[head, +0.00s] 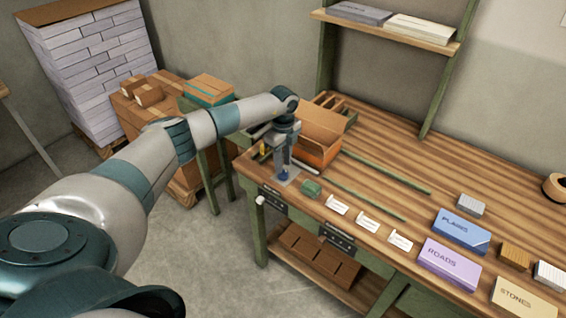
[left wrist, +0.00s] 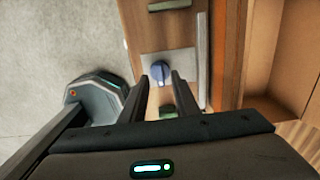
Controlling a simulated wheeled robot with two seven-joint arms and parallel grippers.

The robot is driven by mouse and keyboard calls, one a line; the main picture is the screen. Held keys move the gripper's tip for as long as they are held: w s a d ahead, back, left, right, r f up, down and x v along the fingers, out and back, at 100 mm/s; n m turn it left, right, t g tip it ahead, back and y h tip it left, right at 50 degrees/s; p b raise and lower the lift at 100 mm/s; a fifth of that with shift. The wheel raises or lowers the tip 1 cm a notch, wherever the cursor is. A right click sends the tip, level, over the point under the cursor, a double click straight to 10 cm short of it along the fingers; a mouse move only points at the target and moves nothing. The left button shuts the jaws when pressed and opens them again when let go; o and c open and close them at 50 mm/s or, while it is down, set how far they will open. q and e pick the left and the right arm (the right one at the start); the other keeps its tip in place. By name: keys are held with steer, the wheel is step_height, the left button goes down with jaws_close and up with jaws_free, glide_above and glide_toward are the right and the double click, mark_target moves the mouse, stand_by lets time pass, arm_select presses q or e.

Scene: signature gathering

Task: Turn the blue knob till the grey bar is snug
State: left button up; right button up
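The blue knob (left wrist: 160,70) sits on a square pale metal plate (left wrist: 183,65) near the bench's left end. In the head view the knob (head: 284,176) shows just below my left gripper (head: 284,166). My left gripper (left wrist: 161,77) points down at the knob with its two fingers apart and nothing held between them. The fingertips appear close to the knob's near side; whether they touch it I cannot tell. A long grey bar (left wrist: 203,60) lies along the plate's right side in the left wrist view. Any gap beside the bar is too small to judge. My right gripper is not in view.
An open orange-brown box (head: 316,150) stands just behind the gripper. A green block (head: 311,188) lies to the right of the plate. White cards (head: 337,204), a blue PLATES-like box (head: 461,232) and a purple ROADS box (head: 449,263) lie further right.

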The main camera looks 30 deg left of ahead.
mark_target(283, 174)
arm_select(q)
steer(key=shift+f, duration=1.15)
steer(key=shift+c, duration=0.3)
jaws_close()
